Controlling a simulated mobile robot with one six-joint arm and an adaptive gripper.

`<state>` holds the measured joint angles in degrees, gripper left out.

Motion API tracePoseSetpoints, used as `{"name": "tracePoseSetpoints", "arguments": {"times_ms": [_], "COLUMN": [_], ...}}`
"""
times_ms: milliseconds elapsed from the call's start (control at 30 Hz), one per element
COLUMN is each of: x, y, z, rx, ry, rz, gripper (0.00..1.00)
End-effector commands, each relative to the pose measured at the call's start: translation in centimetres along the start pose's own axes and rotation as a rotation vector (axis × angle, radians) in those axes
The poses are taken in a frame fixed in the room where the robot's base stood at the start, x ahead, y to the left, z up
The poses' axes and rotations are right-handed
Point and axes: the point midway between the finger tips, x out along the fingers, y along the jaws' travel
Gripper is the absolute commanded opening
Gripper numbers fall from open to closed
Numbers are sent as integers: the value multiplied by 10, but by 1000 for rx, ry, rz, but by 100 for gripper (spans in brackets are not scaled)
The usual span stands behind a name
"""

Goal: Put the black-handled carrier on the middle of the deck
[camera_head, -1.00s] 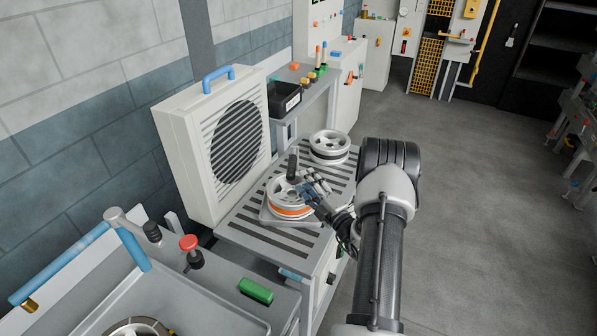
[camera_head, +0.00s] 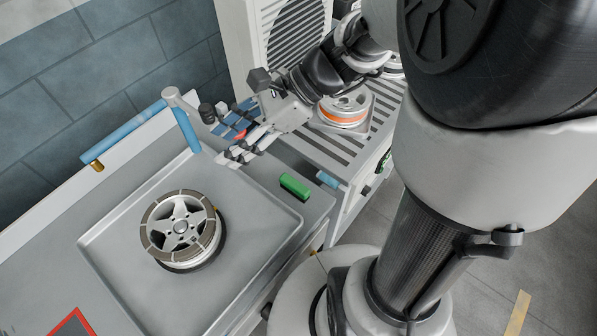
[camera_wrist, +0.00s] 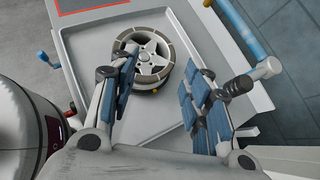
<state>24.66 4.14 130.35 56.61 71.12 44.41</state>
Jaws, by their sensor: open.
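The carrier (camera_head: 319,124) is a grey plate holding a pale wheel with an orange band (camera_head: 343,119). It sits on the slatted deck (camera_head: 311,148), behind my arm in the head view. My arm hides its black handle now. My gripper (camera_head: 226,140) is open and empty, well to the left of the carrier, above the far right corner of the sunken tray beside the deck. In the wrist view my gripper (camera_wrist: 160,75) has its blue-padded fingers wide apart. The carrier is not in the wrist view.
A spoked wheel (camera_head: 181,228) lies in the sunken grey tray (camera_head: 262,254); the wheel also shows in the wrist view (camera_wrist: 151,61). A green block (camera_head: 295,186) and a blue bar (camera_head: 128,132) are nearby.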

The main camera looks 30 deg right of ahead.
Motion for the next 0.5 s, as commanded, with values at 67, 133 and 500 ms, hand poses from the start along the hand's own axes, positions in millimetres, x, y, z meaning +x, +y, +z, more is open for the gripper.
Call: {"name": "tracePoseSetpoints", "arguments": {"times_ms": [67,133,500], "x": [-1,-7,-72], "y": [40,68,117], "z": [5,0,-29], "rx": [-298,-561,-1669], "ry": [149,279,815], "rz": [74,143,465], "gripper": [44,44,44]}}
